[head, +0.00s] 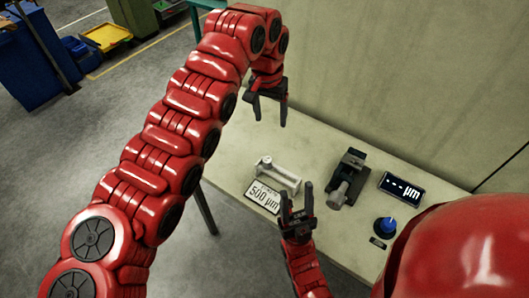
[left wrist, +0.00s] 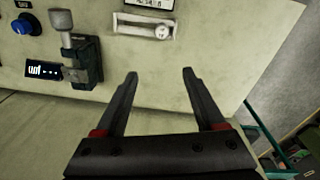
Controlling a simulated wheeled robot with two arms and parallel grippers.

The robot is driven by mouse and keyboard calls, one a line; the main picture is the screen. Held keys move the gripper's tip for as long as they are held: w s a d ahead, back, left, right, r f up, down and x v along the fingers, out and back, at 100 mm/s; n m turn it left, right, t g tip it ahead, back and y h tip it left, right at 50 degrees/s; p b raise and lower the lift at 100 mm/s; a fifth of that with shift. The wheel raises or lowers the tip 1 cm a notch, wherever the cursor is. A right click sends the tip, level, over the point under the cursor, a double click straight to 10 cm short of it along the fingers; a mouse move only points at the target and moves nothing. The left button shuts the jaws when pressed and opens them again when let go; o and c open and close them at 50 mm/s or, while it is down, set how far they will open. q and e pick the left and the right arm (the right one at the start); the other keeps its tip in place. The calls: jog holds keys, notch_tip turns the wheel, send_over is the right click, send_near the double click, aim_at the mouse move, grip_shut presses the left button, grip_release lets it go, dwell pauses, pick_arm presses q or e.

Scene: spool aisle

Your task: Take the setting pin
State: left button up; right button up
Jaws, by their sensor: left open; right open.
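A pale rack (head: 280,177) with a light bar and a round end lies on the bench behind the "500 µm" card (head: 262,196). It also shows at the top of the left wrist view (left wrist: 143,27). I cannot tell whether a separate setting pin lies in it. My left gripper (head: 270,108) is open and empty, above the bench's far end and apart from the rack. Its two fingers show in the left wrist view (left wrist: 160,74) with nothing between them. My right gripper (head: 296,192) is open, fingers up, just in front of the rack and beside the card.
A black device with a grey cylinder (head: 340,192), a "--- µm" display (head: 402,188) and a blue knob (head: 384,226) stand to the right on the bench (head: 235,183). A wall rises behind. Blue bins (head: 25,65) stand far left. The bench's far end is bare.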

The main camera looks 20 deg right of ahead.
pick_arm(q)
jog(key=s+a+r, duration=0.1)
jog(key=p, duration=0.4)
send_over(267, 159)
jog(key=shift+y, duration=0.4)
notch_tip(267, 159, down, 12)
jog(key=shift+s+r, duration=0.1)
jog(key=shift+f+p, duration=0.3)
jog(key=shift+f, duration=0.25)
notch_tip(267, 159, down, 4)
jog(key=shift+r+p, duration=0.25)
jog(key=shift+p, duration=0.6)
jog(key=shift+f, duration=0.4)
grip_shut()
